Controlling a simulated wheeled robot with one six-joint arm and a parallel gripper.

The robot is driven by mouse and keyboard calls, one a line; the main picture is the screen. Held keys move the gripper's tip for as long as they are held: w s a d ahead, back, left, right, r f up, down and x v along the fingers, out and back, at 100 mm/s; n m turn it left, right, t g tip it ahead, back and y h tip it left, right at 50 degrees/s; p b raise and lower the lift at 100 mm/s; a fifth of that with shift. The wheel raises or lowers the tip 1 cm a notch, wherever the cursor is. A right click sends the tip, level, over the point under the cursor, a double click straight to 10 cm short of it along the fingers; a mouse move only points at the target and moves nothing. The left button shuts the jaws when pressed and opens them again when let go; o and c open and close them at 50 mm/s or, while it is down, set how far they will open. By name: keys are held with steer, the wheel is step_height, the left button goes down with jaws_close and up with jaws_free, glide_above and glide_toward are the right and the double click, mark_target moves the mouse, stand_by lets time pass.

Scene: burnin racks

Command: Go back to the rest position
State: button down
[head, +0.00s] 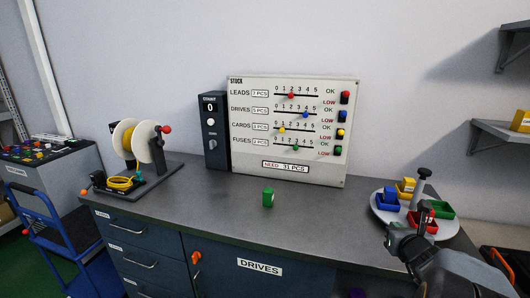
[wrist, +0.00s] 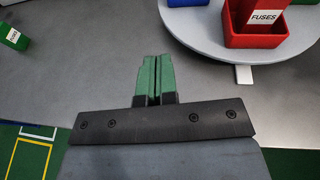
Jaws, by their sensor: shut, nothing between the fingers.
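My gripper (wrist: 154,80) shows in the wrist view with its two green fingers pressed together and nothing between them. It hangs above the grey worktop, beside the round white turntable (wrist: 195,35). In the head view my arm reaches in from the lower right and ends close to the turntable (head: 382,208); the fingertips are hard to make out there.
A small green box (head: 268,197) stands on the worktop (head: 225,210); it shows in the wrist view (wrist: 14,38). The turntable carries blue, yellow, green and red bins. A stock board (head: 290,130) and a cable reel (head: 135,140) stand behind. Wall shelves (head: 505,130) are at right.

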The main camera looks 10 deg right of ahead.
steer(key=shift+a+f+n+y, duration=0.1)
steer(key=shift+a+n+y, duration=0.2)
steer(key=shift+n, duration=0.5)
steer(key=a+f+n+y, duration=0.1)
steer(key=a+n, duration=0.1)
steer(key=n, duration=0.1)
steer(key=a+f+n+g+y, duration=0.1)
steer(key=a+n+y, duration=0.1)
steer(key=n, duration=0.2)
steer(key=s+a+n+g+y, duration=0.1)
steer(key=a+n, duration=0.2)
steer(key=shift+f+n+y+p, duration=0.3)
steer(key=shift+f, duration=0.1)
steer(key=s+a+r+n+g+p, duration=0.2)
steer(key=a+n, duration=0.4)
steer(key=n, duration=0.3)
steer(key=s+a+r+n+g+p, duration=0.2)
steer(key=s+a+n+g, duration=0.1)
steer(key=a+n, duration=0.4)
steer(key=s+a+r+n+g+p, duration=0.2)
steer(key=a+n, duration=0.5)
steer(key=n, duration=0.4)
steer(key=shift+s+a+g+p, duration=0.15)
steer(key=shift+s+g+p, duration=0.4)
steer(key=shift+s, duration=0.45)
steer(key=shift+r, duration=0.1)
